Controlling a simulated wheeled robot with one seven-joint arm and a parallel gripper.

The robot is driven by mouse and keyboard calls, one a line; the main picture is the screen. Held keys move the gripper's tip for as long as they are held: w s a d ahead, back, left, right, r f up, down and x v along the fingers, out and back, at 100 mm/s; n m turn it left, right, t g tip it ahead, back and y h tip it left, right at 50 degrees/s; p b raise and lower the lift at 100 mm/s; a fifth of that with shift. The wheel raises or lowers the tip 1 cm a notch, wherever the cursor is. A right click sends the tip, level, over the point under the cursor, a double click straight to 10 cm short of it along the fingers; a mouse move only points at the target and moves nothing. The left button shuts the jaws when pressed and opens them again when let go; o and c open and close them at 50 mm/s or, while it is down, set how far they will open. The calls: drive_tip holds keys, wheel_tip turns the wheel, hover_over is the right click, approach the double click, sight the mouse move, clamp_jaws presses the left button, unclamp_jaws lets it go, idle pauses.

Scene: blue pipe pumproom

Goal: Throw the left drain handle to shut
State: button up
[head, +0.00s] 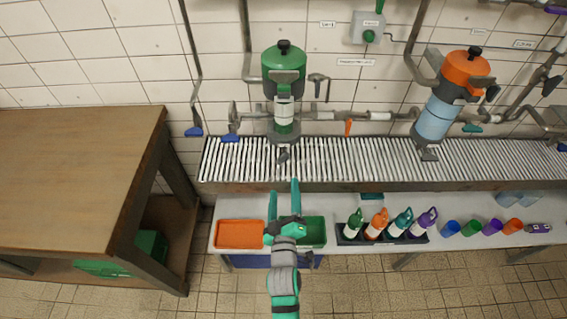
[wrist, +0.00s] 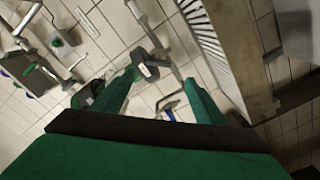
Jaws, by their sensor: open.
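My gripper (head: 284,190) is open and empty, its green fingers pointing up toward the wall in front of the slatted shelf. The fingers also show in the wrist view (wrist: 157,88). A green-topped filter housing (head: 284,72) stands at the left of the pipework, with a small dark lever (head: 283,155) at its foot. Two blue handles hang left of it, one on a vertical pipe (head: 194,131) and one near the housing (head: 231,138). A blue handle (wrist: 171,106) shows between the fingers in the wrist view. No label marks the left drain handle; I cannot tell which it is.
A slatted shelf (head: 330,160) runs along the wall. An orange-topped housing (head: 460,75) stands right, and an orange handle (head: 348,127) hangs between the housings. Below are an orange tray (head: 239,234), a green tray (head: 315,232), bottles and cups. A wooden table (head: 75,150) is left.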

sight(284, 161)
drive_tip(key=w, duration=0.9)
drive_tip(key=shift+w+r, duration=0.15)
drive_tip(key=shift+w, duration=0.25)
drive_tip(key=shift+w+a, duration=0.15)
drive_tip(key=shift+w, duration=0.55)
drive_tip(key=shift+d, duration=0.25)
drive_tip(key=c, duration=1.1)
